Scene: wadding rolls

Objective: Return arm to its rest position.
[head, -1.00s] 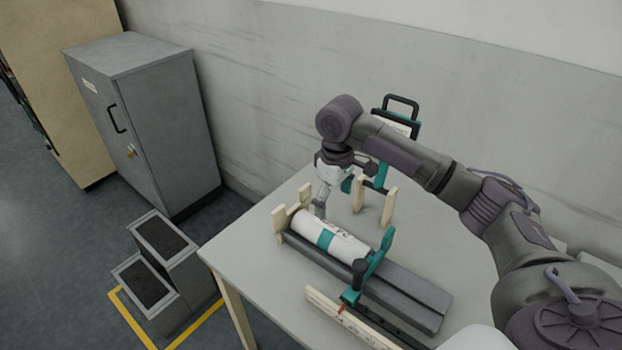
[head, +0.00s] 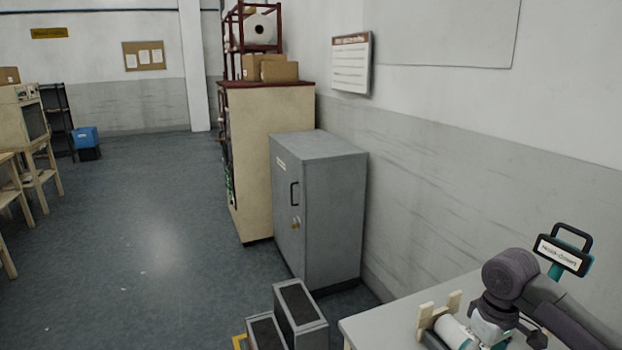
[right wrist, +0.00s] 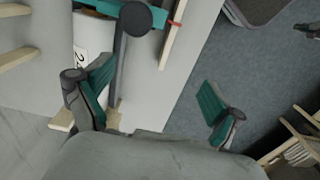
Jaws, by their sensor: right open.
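My right arm comes in at the lower right of the head view, bent over the table. Its gripper is cut off by the lower edge there, close beside a white wadding roll (head: 455,333). In the right wrist view my right gripper (right wrist: 155,82) is open, its two teal-padded fingers wide apart with nothing between them. The roll, marked with a number, shows in the right wrist view (right wrist: 88,42) beyond the left finger, partly hidden by it and by a dark lever. My left gripper is in neither view.
Pale wooden posts (head: 424,318) stand at the roll's end on the grey table (head: 385,325). A teal-framed sign (head: 564,254) stands behind my arm. A grey cabinet (head: 318,210) and dark-topped steps (head: 300,305) are left of the table. The floor farther left is open.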

